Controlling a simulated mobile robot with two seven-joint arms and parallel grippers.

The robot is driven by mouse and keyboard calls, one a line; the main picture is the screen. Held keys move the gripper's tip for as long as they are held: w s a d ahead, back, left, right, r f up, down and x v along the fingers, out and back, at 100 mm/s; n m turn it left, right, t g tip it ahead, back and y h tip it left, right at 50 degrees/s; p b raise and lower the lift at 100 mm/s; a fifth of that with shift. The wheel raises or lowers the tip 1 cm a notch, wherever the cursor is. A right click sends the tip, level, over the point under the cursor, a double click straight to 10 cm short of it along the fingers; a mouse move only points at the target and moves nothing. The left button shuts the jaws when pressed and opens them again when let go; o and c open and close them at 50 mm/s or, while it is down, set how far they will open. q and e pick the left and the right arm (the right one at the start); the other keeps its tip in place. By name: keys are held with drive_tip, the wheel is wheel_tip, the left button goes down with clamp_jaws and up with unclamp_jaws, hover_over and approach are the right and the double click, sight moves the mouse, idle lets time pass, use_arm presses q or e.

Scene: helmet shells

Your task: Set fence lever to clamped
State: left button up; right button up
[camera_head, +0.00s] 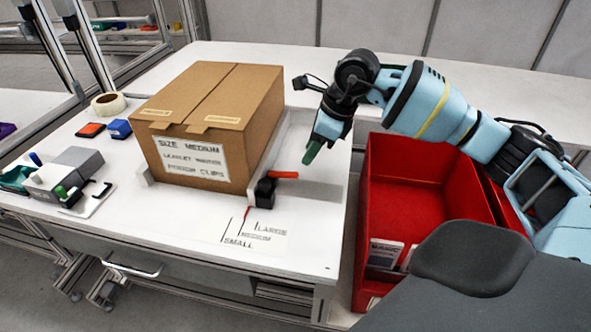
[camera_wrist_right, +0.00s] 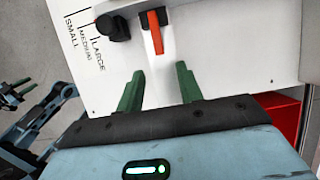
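The fence lever is a red-orange handle (camera_head: 283,174) on a black block (camera_head: 264,191) at the front right corner of the fence, and it points right. In the right wrist view the lever (camera_wrist_right: 156,34) lies ahead of the fingers, beside a black knob (camera_wrist_right: 113,27). My right gripper (camera_head: 311,154) hangs above the table to the right of the lever, apart from it. In the right wrist view its green fingers (camera_wrist_right: 159,80) are spread with nothing between them. A small green-tipped gripper, apparently my left one (camera_wrist_right: 17,97), shows at the left edge; its opening is unclear.
A cardboard box (camera_head: 215,115) stands against the fence, left of the lever. A red bin (camera_head: 430,180) sits right of the table edge under my right arm. Size marks (camera_head: 253,234) are printed in front. A grey device (camera_head: 65,175) and tape (camera_head: 108,103) lie at left.

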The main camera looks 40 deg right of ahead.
sight(297, 174)
drive_tip(key=x, duration=0.7)
drive_tip(key=shift+a+f, duration=0.15)
drive_tip(key=shift+f, duration=0.1)
clamp_jaws()
